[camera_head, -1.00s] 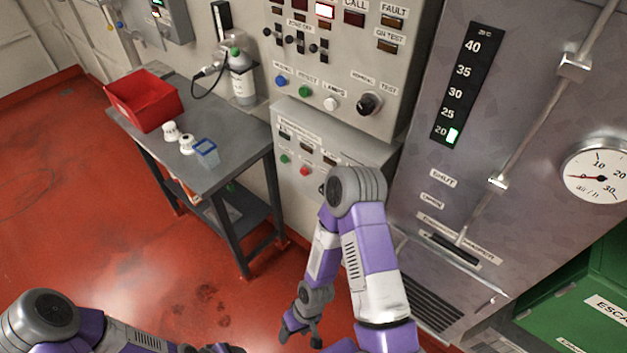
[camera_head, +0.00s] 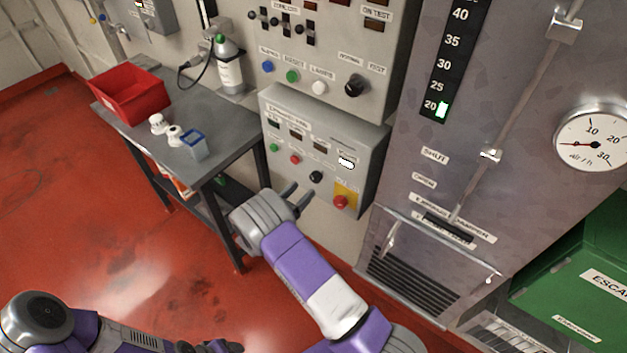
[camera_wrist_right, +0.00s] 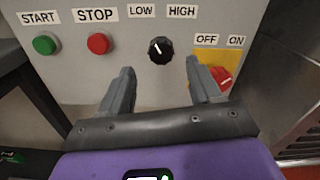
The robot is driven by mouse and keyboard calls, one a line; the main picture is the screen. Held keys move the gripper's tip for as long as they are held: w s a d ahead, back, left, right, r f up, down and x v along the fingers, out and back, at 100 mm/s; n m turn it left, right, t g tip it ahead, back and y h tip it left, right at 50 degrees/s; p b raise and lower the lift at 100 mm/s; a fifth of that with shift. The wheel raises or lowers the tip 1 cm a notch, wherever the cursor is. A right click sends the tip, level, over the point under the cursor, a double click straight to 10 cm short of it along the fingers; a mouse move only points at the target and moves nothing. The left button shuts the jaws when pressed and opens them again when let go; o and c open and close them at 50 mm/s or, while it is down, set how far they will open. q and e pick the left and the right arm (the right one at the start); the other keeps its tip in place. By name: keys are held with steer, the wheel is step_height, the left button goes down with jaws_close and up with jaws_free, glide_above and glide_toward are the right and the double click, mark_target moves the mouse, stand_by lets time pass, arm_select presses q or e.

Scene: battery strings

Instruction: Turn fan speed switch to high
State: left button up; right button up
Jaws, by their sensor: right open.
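The fan speed switch is a black rotary knob (camera_head: 316,177) on the lower grey control box (camera_head: 335,135). In the right wrist view the knob (camera_wrist_right: 160,51) sits below the LOW and HIGH labels, and its white mark tilts up and left, toward LOW. My right gripper (camera_head: 298,194) is open and empty, just in front of the box and below left of the knob in the head view. In the right wrist view the fingers (camera_wrist_right: 160,72) are spread on either side below the knob, apart from it. My left gripper (camera_head: 215,346) is at the bottom edge, partly cut off.
A red on/off knob (camera_wrist_right: 222,78) on a yellow plate is close to the right finger in the wrist view. Green START (camera_wrist_right: 46,44) and red STOP (camera_wrist_right: 98,43) buttons are to the left. A grey table (camera_head: 225,135) with a red bin (camera_head: 130,95) stands left of the box.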

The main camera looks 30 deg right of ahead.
mark_target(314, 179)
steer(key=x, duration=0.7)
steer(key=shift+d, duration=0.15)
steer(key=shift+c, duration=0.3)
steer(key=c, duration=1)
